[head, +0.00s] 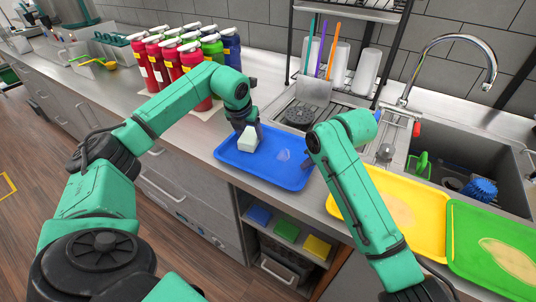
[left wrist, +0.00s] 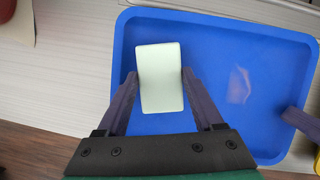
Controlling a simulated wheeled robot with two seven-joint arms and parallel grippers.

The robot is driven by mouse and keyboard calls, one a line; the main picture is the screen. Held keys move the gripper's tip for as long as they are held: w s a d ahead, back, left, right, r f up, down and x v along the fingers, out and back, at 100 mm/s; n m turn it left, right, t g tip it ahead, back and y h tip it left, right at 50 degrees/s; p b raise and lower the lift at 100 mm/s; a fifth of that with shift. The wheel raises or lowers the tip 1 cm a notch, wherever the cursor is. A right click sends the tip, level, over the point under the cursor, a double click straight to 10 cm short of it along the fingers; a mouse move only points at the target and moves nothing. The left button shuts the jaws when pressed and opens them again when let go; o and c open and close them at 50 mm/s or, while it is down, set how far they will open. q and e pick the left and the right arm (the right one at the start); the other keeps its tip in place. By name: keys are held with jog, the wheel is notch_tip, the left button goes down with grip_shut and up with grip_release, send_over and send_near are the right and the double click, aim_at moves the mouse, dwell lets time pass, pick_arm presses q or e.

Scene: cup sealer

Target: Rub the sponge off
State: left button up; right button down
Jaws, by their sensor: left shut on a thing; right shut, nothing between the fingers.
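A pale green-white sponge (head: 247,138) is held by my left gripper (head: 246,130) over the left part of the blue tray (head: 232,158). In the left wrist view the sponge (left wrist: 160,78) sits between the two fingers, which are shut on it. Whether it touches the tray is hard to tell. A pale smudge (head: 283,154) lies on the blue tray right of the sponge, and the smudge also shows in the left wrist view (left wrist: 238,85). My right gripper (head: 308,158) is shut and empty at the right edge of the blue tray.
A yellow tray (head: 425,207) and a green tray (head: 465,220), each with a pale stain, lie to the right. Behind are a sink (head: 490,155) with a faucet (head: 462,40), and a rack with cups. Several colored bottles (head: 175,60) stand at the back left.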

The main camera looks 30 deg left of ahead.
pick_arm(q)
jog(key=shift+s+a, duration=0.1)
jog(key=shift+a, duration=0.45)
jog(key=d, duration=1)
jog(key=shift+w, duration=0.25)
jog(key=d, duration=0.3)
jog(key=shift+d, duration=0.35)
jog(key=shift+a, duration=0.35)
pick_arm(e)
jog(key=shift+d, duration=0.1)
pick_arm(q)
jog(key=a, duration=0.4)
jog(key=shift+s+a+f, duration=0.1)
jog(key=shift+a, duration=1.2)
jog(key=shift+s+a, duration=0.1)
jog(key=shift+a, duration=3.15)
jog(key=shift+d, duration=0.1)
